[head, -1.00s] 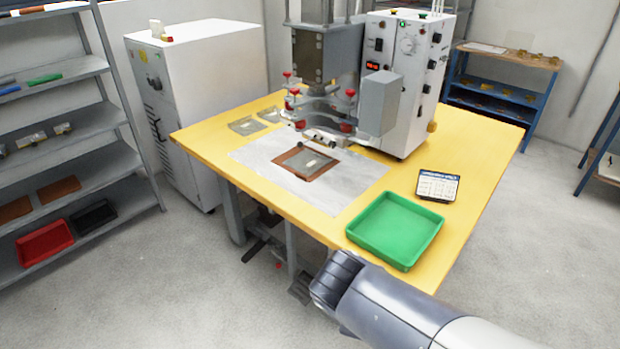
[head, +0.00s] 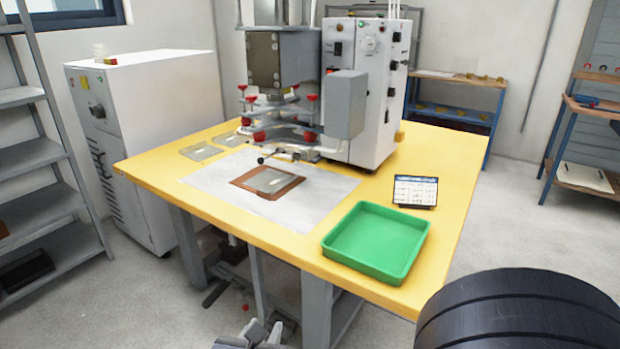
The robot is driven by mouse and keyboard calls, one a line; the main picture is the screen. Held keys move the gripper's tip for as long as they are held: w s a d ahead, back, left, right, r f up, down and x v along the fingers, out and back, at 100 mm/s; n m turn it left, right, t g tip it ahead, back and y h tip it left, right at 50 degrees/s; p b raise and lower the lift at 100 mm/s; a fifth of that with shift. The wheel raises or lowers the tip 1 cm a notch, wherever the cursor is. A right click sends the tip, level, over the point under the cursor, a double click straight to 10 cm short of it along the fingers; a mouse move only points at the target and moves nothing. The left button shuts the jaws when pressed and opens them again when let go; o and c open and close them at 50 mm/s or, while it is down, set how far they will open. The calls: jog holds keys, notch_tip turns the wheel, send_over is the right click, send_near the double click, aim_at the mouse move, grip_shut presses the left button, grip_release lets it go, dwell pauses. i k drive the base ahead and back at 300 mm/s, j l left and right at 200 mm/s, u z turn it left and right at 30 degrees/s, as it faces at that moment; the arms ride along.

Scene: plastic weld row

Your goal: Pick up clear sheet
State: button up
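Two clear sheets lie flat at the back left of the yellow table, a nearer one (head: 201,151) and a farther one (head: 231,139), each greyish and see-through with a small pale mark. Another greyish see-through sheet (head: 268,180) lies on a brown plate (head: 284,192) on the white mat, in front of the press. A small pale piece shows on it.
The welding press (head: 277,65) and its control box (head: 362,90) stand at the back of the yellow table (head: 155,172). A green tray (head: 376,242), looking empty, is at the front right, near a small label card (head: 415,191). A white cabinet (head: 150,140) stands left of the table.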

aim_at(269, 181)
jog(key=i+j+z, duration=0.55)
jog(key=j, duration=0.2)
jog(key=i+j+z, duration=0.25)
jog(key=j, duration=0.2)
jog(key=i+j, duration=0.15)
jog(key=j, duration=0.15)
jog(key=i+j, duration=0.1)
jog(key=j, duration=0.25)
